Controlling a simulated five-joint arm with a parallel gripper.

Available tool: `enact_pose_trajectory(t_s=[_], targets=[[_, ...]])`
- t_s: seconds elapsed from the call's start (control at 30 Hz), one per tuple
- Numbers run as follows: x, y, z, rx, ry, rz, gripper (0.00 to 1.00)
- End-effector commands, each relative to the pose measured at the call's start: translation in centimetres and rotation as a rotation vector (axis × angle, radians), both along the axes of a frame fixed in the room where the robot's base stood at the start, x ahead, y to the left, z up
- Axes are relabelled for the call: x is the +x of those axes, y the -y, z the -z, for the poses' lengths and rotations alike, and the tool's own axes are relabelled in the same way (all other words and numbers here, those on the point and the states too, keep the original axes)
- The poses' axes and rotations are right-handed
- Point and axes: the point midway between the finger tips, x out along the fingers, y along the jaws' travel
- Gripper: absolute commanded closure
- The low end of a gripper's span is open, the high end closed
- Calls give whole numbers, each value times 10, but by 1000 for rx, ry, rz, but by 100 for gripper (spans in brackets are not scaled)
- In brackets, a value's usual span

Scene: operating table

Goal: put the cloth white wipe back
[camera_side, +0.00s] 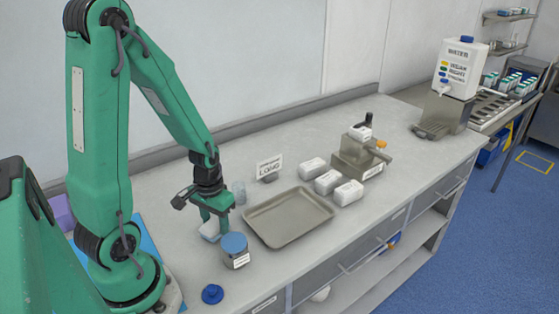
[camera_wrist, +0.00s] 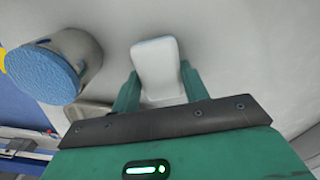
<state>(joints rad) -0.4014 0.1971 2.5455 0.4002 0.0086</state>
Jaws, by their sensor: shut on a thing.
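The white cloth wipe (camera_wrist: 158,68) is a small folded white block with a bluish edge. In the wrist view it sits between the two green fingers of my gripper (camera_wrist: 160,85), which is shut on it. In the side view my gripper (camera_side: 212,222) is low over the counter, left of the metal tray, and the wipe (camera_side: 208,231) shows under it. I cannot tell whether the wipe touches the counter. A blue-topped jar (camera_side: 235,254) stands close in front of my gripper, and its blue top (camera_wrist: 42,72) shows at the left in the wrist view.
The empty metal tray (camera_side: 290,241) lies right of my gripper. Several white packs (camera_side: 328,182) lie beyond it, near a grey device (camera_side: 357,160). A sign (camera_side: 268,168) and a clear cup (camera_side: 239,192) stand behind. A blue lid (camera_side: 212,294) lies near the front edge.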

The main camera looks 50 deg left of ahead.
Motion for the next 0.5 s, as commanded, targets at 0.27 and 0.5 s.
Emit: enact_pose_trajectory(t_s=[0.27, 0.5], targets=[[0, 0, 4, 0, 0, 0, 74], [0, 0, 7, 0, -1, 0, 74]])
